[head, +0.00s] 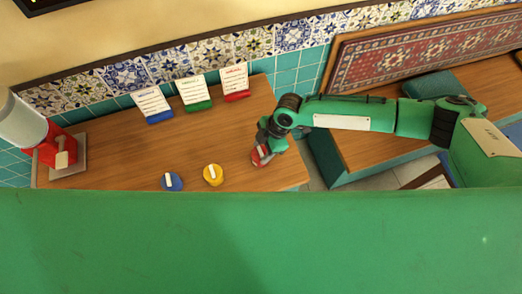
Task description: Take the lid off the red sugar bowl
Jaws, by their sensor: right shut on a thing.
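The red sugar bowl's lid (257,158) shows as a small red round shape near the right end of the wooden counter. My right gripper (265,151) comes in from the right and is shut on it from above. The gripper hides most of the lid's handle and part of the bowl. I cannot tell whether the lid sits on the bowl or is lifted off it. My left gripper is not in view.
Blue (173,183) and yellow (213,175) round lids with pale handles stand to the left. Cards in blue (160,117), green (198,106) and red (237,97) holders line the back. A red-and-white samovar (55,146) stands far left. The counter's middle (125,150) is clear.

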